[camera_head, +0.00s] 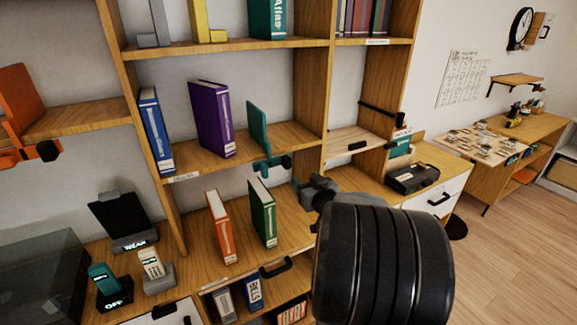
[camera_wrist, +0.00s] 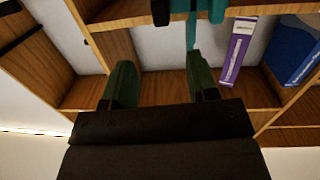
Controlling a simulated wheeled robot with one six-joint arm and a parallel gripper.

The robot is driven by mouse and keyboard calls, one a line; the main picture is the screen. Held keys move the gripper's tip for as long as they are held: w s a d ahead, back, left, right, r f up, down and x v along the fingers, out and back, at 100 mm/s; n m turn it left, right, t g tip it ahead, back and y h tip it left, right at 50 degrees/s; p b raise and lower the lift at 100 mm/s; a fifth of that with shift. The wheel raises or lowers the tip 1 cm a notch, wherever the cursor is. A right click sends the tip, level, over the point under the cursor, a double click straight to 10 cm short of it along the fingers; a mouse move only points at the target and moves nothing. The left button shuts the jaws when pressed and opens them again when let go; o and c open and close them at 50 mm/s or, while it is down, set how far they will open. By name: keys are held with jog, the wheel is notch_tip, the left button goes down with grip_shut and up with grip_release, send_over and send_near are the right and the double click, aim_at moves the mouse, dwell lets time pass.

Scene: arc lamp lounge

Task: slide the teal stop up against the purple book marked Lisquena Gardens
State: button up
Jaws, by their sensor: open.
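The purple book (camera_head: 211,120) stands upright on the middle shelf, its spine lettering too small to read. The teal stop (camera_head: 258,127) stands to its right with bare shelf between them. A dark knob sticks out at the stop's front. In the wrist view, which looks upside down, the teal stop (camera_wrist: 208,10) is at the top and the purple book (camera_wrist: 237,50) is right of it. My gripper (camera_wrist: 159,60) is open and empty, its two dark green fingers apart and pointing towards the shelf. I see no contact with the stop. The fingers are not clear in the head view.
A wooden upright (camera_head: 326,110) bounds the shelf on the right. An orange book (camera_head: 220,227) and a green book (camera_head: 263,212) stand on the level below. Bare shelf lies between purple book and stop.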

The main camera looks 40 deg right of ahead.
aim_at(289, 162)
jog(key=shift+t+y, duration=0.5)
jog(key=shift+t, duration=0.1)
jog(key=w+d, duration=0.1)
jog(key=w, duration=0.3)
jog(key=w+p, duration=0.1)
jog(key=w, duration=0.3)
jog(key=w+d+p, duration=0.1)
jog(key=w, duration=0.3)
jog(key=shift+w+d+f, duration=0.15)
jog(key=shift+w+d, duration=0.15)
jog(key=shift+w, duration=0.05)
grip_shut()
